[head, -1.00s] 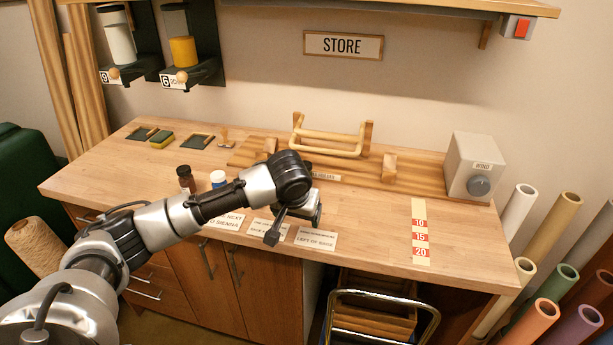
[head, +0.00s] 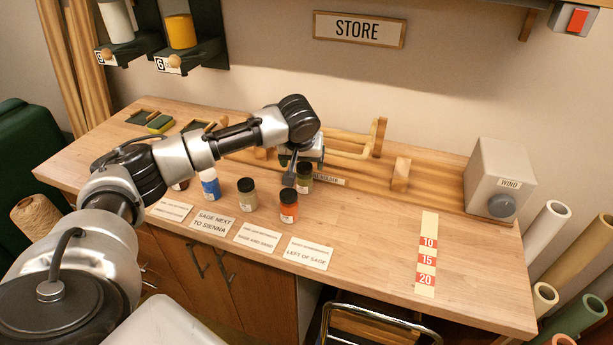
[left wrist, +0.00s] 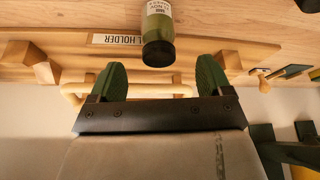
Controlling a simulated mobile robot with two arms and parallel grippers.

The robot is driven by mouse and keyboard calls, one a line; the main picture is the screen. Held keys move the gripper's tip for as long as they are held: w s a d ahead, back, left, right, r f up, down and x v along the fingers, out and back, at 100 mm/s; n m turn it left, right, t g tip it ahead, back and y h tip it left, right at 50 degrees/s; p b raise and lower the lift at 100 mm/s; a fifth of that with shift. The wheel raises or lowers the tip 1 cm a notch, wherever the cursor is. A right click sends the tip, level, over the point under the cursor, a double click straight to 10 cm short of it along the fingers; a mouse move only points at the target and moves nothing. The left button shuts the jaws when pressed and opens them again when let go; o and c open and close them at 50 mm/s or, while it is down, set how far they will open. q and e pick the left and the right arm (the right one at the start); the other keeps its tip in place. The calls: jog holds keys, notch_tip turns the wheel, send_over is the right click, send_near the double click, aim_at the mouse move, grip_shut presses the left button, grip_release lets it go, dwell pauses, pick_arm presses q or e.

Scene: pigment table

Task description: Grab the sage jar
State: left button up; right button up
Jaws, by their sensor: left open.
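Several small jars with dark lids stand on the wooden table. A greyish-olive jar (head: 247,197) stands left of an orange jar (head: 289,208). A green jar (head: 305,180) stands behind the orange one, by the holder. Their names are too small to read, so I cannot tell for certain which green jar is sage. My left gripper (head: 292,170) is open and empty, close above the green jar. In the left wrist view, its two green fingers (left wrist: 158,76) are spread, with the green jar (left wrist: 158,30) ahead, roughly between them and apart from them. My right gripper is not in view.
A blue jar (head: 210,187) stands left, with a dark jar (head: 181,184) partly hidden beside it. Several cards, one reading "sage next to sienna" (head: 212,222), lie in front. The wooden holder (head: 400,174) is behind. The table right of the jars is mostly clear.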

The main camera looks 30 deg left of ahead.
aim_at(304, 166)
pick_arm(q)
jog(key=shift+x, duration=0.8)
jog(key=x, duration=0.2)
jog(key=p+x, duration=0.1)
jog(key=x, duration=0.1)
jog(key=shift+w, duration=0.35)
jog(key=shift+w+a+f, duration=0.15)
jog(key=shift+f, duration=0.45)
jog(key=c, duration=1)
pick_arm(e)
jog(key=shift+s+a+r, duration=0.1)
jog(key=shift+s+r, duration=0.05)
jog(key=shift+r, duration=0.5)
pick_arm(q)
jog(key=shift+r, duration=0.15)
jog(key=shift+c, duration=0.2)
